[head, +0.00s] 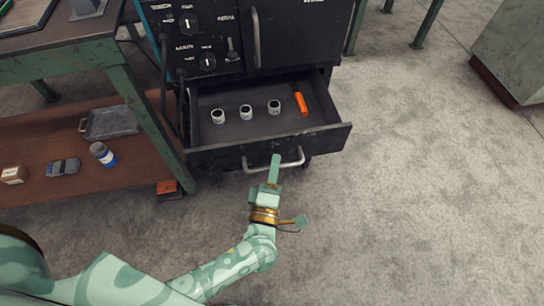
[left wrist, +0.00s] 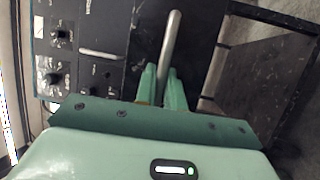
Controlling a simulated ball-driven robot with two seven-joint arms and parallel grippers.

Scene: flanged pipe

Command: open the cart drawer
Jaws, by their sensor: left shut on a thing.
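The cart drawer (head: 270,146) is pulled out from the black cart (head: 262,35), and its inside shows in the head view. A metal bar handle (head: 290,164) runs across its front. My left gripper (head: 274,163) is at the handle's middle, shut on it. In the left wrist view the fingers (left wrist: 163,85) close around the handle bar (left wrist: 173,40). Inside the drawer are three small white cups or rings (head: 246,112) and an orange cylinder (head: 300,103). My right gripper is in neither view.
A green-framed workbench (head: 140,125) stands left of the cart, with a brown lower shelf (head: 50,190) holding a tray (head: 110,123), a bottle (head: 103,154) and small items. A grey cabinet (head: 515,55) stands far right. The concrete floor (head: 420,200) right of the drawer is clear.

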